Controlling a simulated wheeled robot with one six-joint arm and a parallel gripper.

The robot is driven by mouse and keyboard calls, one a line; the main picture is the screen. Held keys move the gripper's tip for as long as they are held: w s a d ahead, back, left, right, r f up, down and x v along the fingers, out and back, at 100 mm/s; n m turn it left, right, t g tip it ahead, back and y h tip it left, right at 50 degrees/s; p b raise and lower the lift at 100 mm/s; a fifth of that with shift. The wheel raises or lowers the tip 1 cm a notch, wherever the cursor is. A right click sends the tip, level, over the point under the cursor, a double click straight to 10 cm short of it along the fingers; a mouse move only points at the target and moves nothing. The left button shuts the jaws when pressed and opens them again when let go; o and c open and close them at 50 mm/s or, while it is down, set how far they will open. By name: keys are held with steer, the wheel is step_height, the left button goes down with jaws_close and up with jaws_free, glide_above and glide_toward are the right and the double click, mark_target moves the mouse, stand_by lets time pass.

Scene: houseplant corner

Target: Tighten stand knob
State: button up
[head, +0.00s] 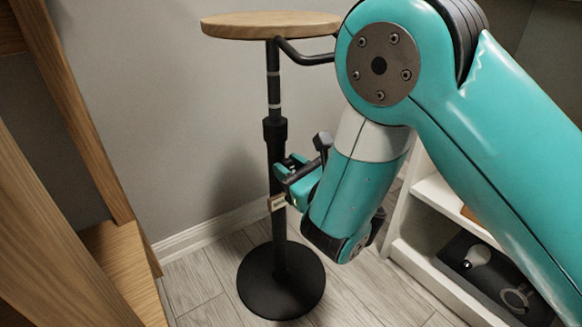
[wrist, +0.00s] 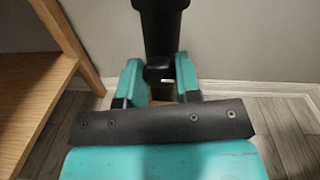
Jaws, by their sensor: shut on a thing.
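The plant stand has a round wooden top (head: 270,25), a black pole (head: 276,150) with a thicker collar, and a round black base (head: 281,283) on the floor. It stands upright. My gripper (head: 285,172) is at the pole below the collar, coming from the right. In the wrist view my gripper (wrist: 160,80) has its two teal fingers on either side of the knob, in front of the black pole (wrist: 160,30). A small pale metal bit (wrist: 158,74) shows between the fingers.
A wooden shelf unit (head: 72,110) stands close on the left. A white shelf (head: 425,262) on the right holds a dark tray (head: 452,252) with a bulb-like item and a ring-like item. A grey wall and white skirting are behind the stand. Floor is clear around the base.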

steer(key=shift+m, duration=0.3)
steer(key=shift+f+m+t+h+b, duration=0.1)
steer(key=shift+m+t+h+b, duration=0.3)
steer(key=shift+m+b, duration=4.9)
steer(key=shift+m+t+h+b, duration=0.4)
steer(key=shift+m+b, duration=0.15)
steer(key=shift+m, duration=9.45)
steer(key=o, duration=0.9)
